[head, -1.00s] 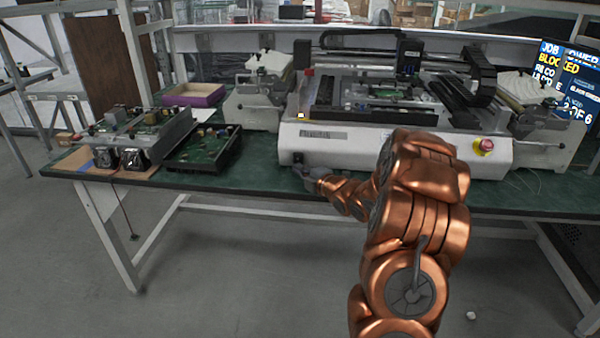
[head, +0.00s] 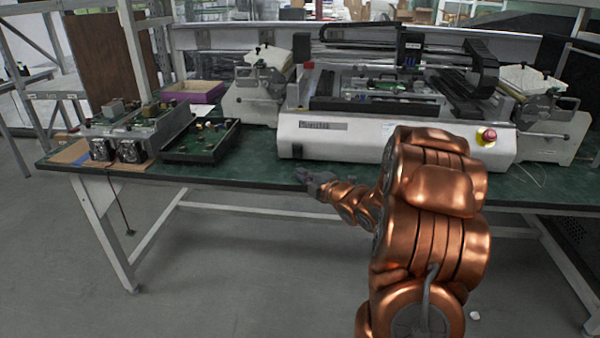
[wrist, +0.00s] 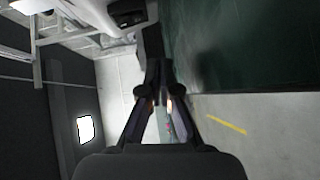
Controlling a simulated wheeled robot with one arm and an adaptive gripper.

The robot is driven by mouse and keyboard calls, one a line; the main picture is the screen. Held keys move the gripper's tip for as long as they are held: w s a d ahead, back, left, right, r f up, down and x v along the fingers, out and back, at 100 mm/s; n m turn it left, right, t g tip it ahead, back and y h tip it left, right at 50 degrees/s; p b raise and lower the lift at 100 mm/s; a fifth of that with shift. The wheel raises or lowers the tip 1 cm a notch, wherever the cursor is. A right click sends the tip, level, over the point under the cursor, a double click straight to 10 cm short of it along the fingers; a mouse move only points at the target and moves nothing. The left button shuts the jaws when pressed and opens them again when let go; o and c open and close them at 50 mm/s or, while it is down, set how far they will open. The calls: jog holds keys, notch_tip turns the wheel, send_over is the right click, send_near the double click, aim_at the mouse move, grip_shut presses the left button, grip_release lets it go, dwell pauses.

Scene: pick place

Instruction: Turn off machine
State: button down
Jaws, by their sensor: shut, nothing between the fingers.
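The white machine (head: 360,140) stands on the green table, with a black switch (head: 297,152) low on the left of its front. A red knob on a yellow base (head: 487,136) sits at the right of the front. No lit text or lamp shows on the machine. My gripper (head: 301,173) is by the table's front edge, a little below and in front of the black switch, apart from it. In the wrist view the fingers (wrist: 158,75) are shut together and empty. The machine's front is not clearly seen there.
On the green table (head: 235,175), an open black tray with a circuit board (head: 203,142), a power unit with fans (head: 125,140) and a purple box (head: 195,92) lie to the left.

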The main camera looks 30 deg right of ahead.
jog(key=s, duration=0.7)
jog(key=shift+s+d+f, duration=0.3)
jog(key=shift+s+f, duration=0.1)
jog(key=shift+f, duration=0.05)
